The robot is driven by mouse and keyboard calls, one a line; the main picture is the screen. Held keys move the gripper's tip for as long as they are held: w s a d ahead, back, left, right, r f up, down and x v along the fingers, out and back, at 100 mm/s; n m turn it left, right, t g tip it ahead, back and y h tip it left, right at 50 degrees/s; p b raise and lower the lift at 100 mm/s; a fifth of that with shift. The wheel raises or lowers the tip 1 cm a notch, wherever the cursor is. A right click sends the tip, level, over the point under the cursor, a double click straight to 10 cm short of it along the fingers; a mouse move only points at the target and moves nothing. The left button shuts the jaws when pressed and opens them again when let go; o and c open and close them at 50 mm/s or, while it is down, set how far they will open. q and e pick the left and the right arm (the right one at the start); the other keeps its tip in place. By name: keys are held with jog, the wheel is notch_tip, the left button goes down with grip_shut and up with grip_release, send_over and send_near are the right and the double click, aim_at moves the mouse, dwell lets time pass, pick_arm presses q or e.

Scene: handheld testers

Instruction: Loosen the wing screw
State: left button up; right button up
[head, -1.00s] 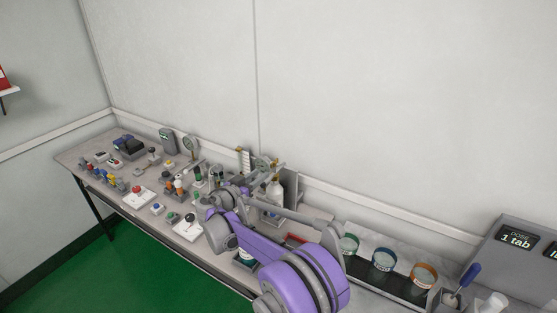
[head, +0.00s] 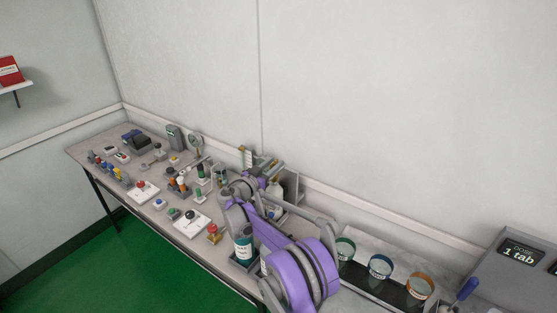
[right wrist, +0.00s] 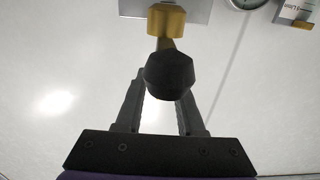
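My right gripper (head: 262,172) is over the back of the bench, among small brass and grey parts that are too small to tell apart. In the right wrist view its two fingers (right wrist: 164,100) stand apart with a clear gap. A black faceted knob (right wrist: 168,76) on a brass stem hides part of the fingertips, and I see no firm grip on it. The stem leads to a brass block (right wrist: 166,20) at the top. I cannot make out a wing screw for certain in either view. My left gripper is not in view.
Several small testers crowd the bench (head: 88,160) to the left. A teal-labelled bottle (head: 244,246) and a red-topped yellow part (head: 214,233) stand near my right arm. Jars (head: 380,266) and a "1 tab" display (head: 520,252) are at the right.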

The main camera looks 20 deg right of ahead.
jog(key=shift+x, duration=1.4)
grip_shut()
